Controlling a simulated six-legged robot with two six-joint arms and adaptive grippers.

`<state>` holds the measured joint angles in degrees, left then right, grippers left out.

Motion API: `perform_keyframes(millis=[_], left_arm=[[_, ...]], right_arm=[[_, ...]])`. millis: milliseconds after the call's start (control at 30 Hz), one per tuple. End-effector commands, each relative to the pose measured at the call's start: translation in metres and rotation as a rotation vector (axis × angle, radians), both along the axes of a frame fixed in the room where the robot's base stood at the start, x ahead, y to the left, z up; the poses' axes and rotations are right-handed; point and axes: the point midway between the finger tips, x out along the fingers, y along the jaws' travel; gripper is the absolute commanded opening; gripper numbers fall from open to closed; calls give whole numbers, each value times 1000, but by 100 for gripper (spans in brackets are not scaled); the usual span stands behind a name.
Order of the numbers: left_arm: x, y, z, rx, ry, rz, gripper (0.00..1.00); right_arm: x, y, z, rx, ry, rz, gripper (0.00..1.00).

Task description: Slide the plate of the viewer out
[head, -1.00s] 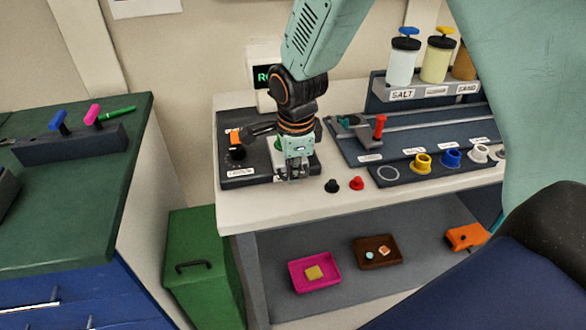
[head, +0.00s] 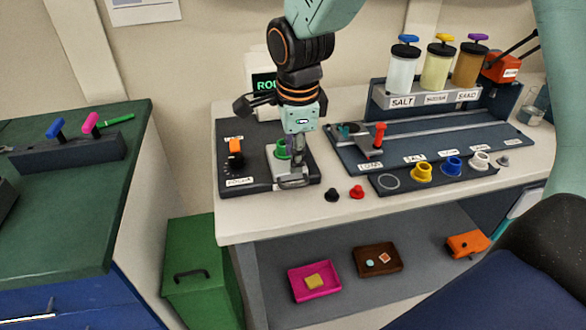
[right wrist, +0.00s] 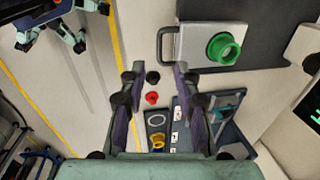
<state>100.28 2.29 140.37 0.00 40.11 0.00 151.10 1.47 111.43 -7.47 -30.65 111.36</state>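The viewer (head: 240,178) is a dark box with an orange switch and a black knob, on the left end of the white bench. Its pale plate (head: 274,163) carries a green ring (head: 282,150) and has a grey loop handle (head: 295,183) at the front. My right gripper (head: 298,163) points down over the plate's front right part, close to the handle. In the right wrist view its fingers (right wrist: 160,100) are wide apart with nothing between them. The handle (right wrist: 165,45) and plate (right wrist: 195,42) lie beyond the fingertips there.
A black knob (head: 332,195) and a red knob (head: 357,191) stand on the bench just right of the viewer. A dark panel (head: 440,140) with coloured rings and jars fills the right side. A lit screen (head: 264,82) stands behind. The shelf below holds trays.

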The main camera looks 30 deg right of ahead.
Motion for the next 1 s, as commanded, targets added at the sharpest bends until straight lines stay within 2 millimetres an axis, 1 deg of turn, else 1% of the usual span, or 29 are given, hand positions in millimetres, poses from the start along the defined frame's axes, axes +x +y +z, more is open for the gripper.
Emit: perform_keyframes(millis=[33, 100, 200, 300, 1000], left_arm=[[0, 0, 0, 0, 0, 0, 58], [0, 0, 0, 0, 0, 0, 58], [0, 0, 0, 0, 0, 0, 58], [0, 0, 0, 0, 0, 0, 58], [0, 0, 0, 0, 0, 0, 58]], right_arm=[[-1, 0, 10, 0, -3, 1, 32], [-3, 1, 20, -1, -2, 0, 32], [-5, 1, 30, 0, 0, 0, 32], [-6, 1, 36, 1, 2, 0, 32], [-7, 1, 37, 1, 3, 0, 32]])
